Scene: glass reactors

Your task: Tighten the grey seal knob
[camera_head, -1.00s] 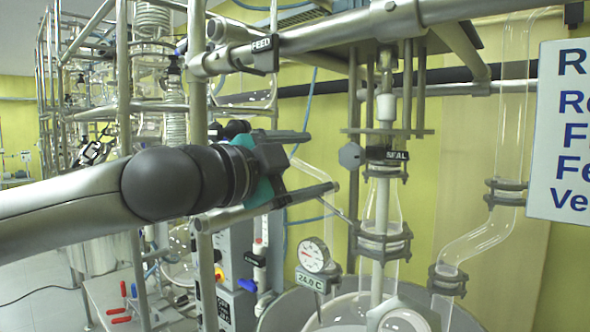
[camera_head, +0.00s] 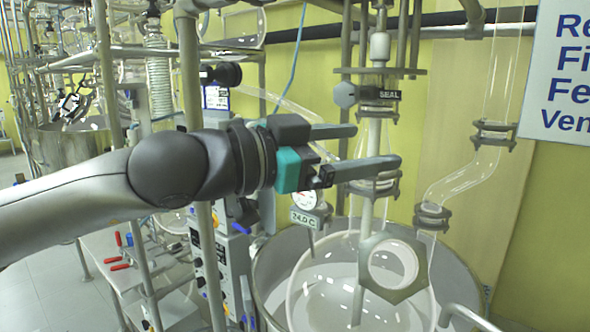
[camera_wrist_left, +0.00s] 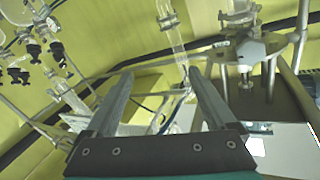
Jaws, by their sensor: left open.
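The grey seal knob (camera_head: 346,94) is a small faceted knob at the left of the black SEAL label (camera_head: 389,95), on the vertical glass and metal shaft assembly. My left gripper (camera_head: 370,146) is open and empty. Its two grey fingers point right and show below the knob in the head view, apart from it in the picture. The lower finger covers part of the glass neck under the seal. In the left wrist view the open fingers (camera_wrist_left: 160,76) have nothing between them up close; I cannot pick out the knob there. My right gripper is not in view.
A glass vessel with a hexagonal port (camera_head: 394,266) stands below the gripper. A dial gauge (camera_head: 306,199) with a 24.0 C tag is close beneath it. A bent glass pipe (camera_head: 470,175) and a lettered sign (camera_head: 565,75) are at the right. Metal posts (camera_head: 190,80) stand behind my arm.

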